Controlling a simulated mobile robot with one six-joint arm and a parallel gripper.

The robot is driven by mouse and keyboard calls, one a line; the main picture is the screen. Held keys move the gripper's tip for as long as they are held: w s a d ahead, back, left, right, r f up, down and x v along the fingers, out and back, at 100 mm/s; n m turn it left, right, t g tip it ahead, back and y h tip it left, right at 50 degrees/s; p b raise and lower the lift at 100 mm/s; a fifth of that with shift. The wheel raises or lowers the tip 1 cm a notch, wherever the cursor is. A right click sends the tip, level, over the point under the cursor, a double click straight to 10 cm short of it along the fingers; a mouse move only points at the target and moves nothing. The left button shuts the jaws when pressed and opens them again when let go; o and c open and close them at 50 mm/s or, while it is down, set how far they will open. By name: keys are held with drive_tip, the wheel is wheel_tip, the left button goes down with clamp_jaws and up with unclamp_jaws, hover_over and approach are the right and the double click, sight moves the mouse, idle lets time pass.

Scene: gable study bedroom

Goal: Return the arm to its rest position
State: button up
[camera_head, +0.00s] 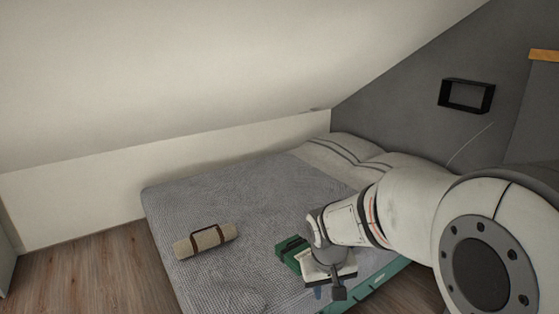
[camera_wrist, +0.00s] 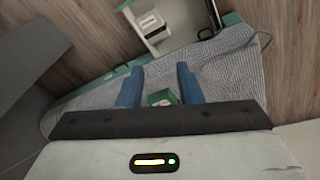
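My arm reaches from the right side of the head view over the bed. My gripper (camera_head: 318,293) hangs above the near right part of the bed, pointing down. In the wrist view its two blue fingers (camera_wrist: 158,88) are apart. A green box (camera_head: 291,250) lies on the bed beside the gripper in the head view. In the wrist view a small green thing (camera_wrist: 162,97) shows between and beyond the fingers, partly hidden by my gripper body; I see no finger touching it.
The bed (camera_head: 225,280) has a grey blanket, a rolled beige bundle (camera_head: 205,241) and pillows (camera_head: 345,150). A sloped ceiling hangs low behind it. A black wall frame (camera_head: 466,96) is at the right. An open drawer (camera_wrist: 160,20) with things inside juts from the bed.

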drive_tip(key=s+d+r+m+y+p, duration=0.1)
drive_tip(key=s+d+r+p, duration=0.3)
drive_tip(key=s+r, duration=1)
drive_tip(key=r+p, duration=0.1)
drive_tip(key=p, duration=0.2)
drive_tip(key=shift+s+r+m+t+p, duration=0.2)
drive_tip(key=shift+m+t+p, duration=0.1)
drive_tip(key=shift+m+p, duration=0.1)
